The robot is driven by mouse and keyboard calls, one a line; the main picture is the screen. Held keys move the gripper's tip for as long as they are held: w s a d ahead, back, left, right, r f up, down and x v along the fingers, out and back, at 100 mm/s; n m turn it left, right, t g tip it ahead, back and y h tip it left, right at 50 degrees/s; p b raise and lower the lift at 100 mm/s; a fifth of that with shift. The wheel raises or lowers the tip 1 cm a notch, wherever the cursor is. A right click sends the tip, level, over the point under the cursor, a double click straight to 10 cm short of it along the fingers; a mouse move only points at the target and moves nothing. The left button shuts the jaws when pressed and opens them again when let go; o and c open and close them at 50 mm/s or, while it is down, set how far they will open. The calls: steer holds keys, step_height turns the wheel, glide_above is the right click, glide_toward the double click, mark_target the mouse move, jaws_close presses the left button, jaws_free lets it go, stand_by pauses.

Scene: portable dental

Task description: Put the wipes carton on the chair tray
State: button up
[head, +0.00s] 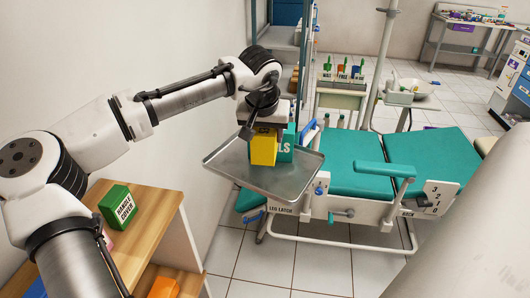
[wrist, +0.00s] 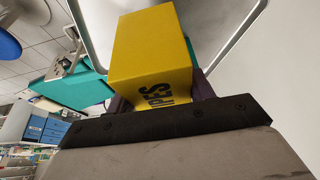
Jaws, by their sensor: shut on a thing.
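The yellow wipes carton (head: 263,148) is in my gripper (head: 266,127), over the metal chair tray (head: 227,167) in the head view. In the wrist view the carton (wrist: 155,45) shows the letters "PES", and my gripper (wrist: 163,100) is shut on its near end. The tray (wrist: 207,22) lies beyond the carton there. I cannot tell whether the carton's lower end touches the tray. A teal box (head: 287,146) with the letters "LS" stands on the tray, just behind and right of the carton and partly hidden by it.
The teal dental chair (head: 362,178) extends right of the tray. A wooden shelf (head: 160,205) at lower left holds a green carton (head: 118,205). A stand with green-topped items (head: 342,75) is behind. The tray's front and right parts are bare.

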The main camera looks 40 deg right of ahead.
mark_target(263, 134)
steer(key=shift+f+p, duration=0.4)
steer(key=shift+f, duration=3.05)
steer(key=shift+f, duration=0.15)
steer(key=o, duration=1)
steer(key=shift+r, duration=0.25)
steer(key=b+v, duration=0.2)
steer(key=v, duration=1)
steer(key=shift+f, duration=0.1)
